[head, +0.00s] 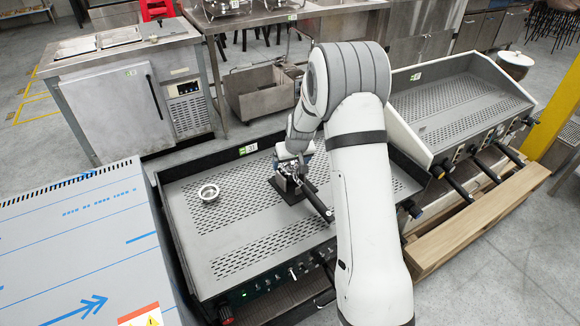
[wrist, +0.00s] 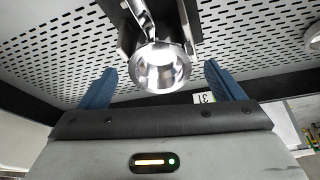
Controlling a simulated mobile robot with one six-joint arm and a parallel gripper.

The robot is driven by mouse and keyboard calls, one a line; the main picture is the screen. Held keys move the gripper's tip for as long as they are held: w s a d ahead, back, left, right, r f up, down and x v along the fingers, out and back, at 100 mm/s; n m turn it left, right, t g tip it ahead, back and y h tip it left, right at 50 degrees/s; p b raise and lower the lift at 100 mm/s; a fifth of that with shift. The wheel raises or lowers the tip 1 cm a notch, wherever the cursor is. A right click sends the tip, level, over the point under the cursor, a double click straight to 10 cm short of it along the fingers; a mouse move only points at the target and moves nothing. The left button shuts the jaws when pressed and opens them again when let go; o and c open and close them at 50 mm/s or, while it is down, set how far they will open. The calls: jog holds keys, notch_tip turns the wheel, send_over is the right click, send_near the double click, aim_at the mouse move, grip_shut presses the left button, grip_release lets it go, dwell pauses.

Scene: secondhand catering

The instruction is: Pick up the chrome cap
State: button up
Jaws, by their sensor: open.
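A shiny chrome cap (wrist: 160,68), round and open-ended, shows in the wrist view between my two blue fingers. It is on or against a dark metal fitting (wrist: 128,18), and I cannot tell how they join. My gripper (wrist: 162,66) is open, one finger on each side of the cap, with visible gaps. In the head view my gripper (head: 292,158) is low over a black block (head: 287,190) with a dark handle, on the perforated tray (head: 240,225). My wrist and fingers largely hide the cap there.
A chrome ring-like piece (head: 208,193) lies on the tray to the left, and shows at the wrist view's right edge (wrist: 313,38). The tray has raised edges. A second perforated machine (head: 455,100) stands to the right, a blue-marked panel (head: 85,250) to the left.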

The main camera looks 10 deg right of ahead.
jog(key=shift+w+f, duration=0.2)
jog(key=shift+f, duration=0.25)
jog(key=c, duration=0.9)
